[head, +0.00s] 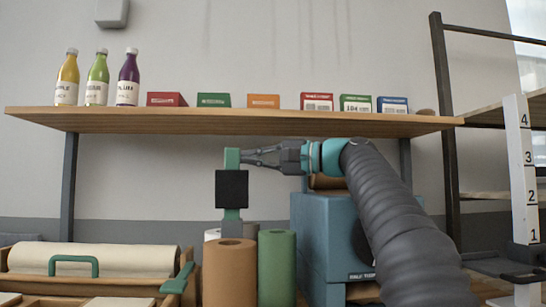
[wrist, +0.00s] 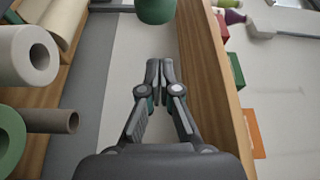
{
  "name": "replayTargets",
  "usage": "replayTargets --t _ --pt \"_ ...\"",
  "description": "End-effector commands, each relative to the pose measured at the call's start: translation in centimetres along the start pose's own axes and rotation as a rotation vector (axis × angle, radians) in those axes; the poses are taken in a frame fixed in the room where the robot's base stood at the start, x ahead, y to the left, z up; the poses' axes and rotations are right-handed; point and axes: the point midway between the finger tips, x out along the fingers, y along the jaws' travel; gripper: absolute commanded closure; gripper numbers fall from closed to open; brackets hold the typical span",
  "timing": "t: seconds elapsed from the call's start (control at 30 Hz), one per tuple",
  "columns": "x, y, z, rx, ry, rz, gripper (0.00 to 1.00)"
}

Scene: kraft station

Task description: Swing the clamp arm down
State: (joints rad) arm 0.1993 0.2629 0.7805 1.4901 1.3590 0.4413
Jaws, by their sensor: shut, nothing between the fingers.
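What looks like the clamp arm stands upright in the head view, with a green upper end (head: 231,159), a black block (head: 232,189) in its middle and a green lower part behind the paper rolls. My gripper (head: 246,158) reaches in from the right, level with the green end. Its fingertips are at or very near that end; contact cannot be told. In the wrist view my gripper (wrist: 160,74) has its fingers together with nothing between them. A rounded green piece (wrist: 156,9), probably the same end, shows beyond the fingertips. The clamp's base is hidden.
A wooden shelf (head: 240,121) with bottles and small boxes runs just above my arm. Brown (head: 229,275) and green (head: 277,268) rolls stand below. A blue machine (head: 325,235) stands under my wrist. A cream roll (head: 95,258) lies at left. Open air lies left of the clamp.

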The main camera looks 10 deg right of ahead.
Motion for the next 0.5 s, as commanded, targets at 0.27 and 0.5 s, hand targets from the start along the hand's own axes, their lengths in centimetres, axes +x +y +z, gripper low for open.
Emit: replayTargets --t 0.27,0.5 --pt "-0.6 0.1 2.8 -0.001 0.003 0.000 1.00" --pt "-0.9 0.0 3.7 -0.001 0.002 0.000 1.00"
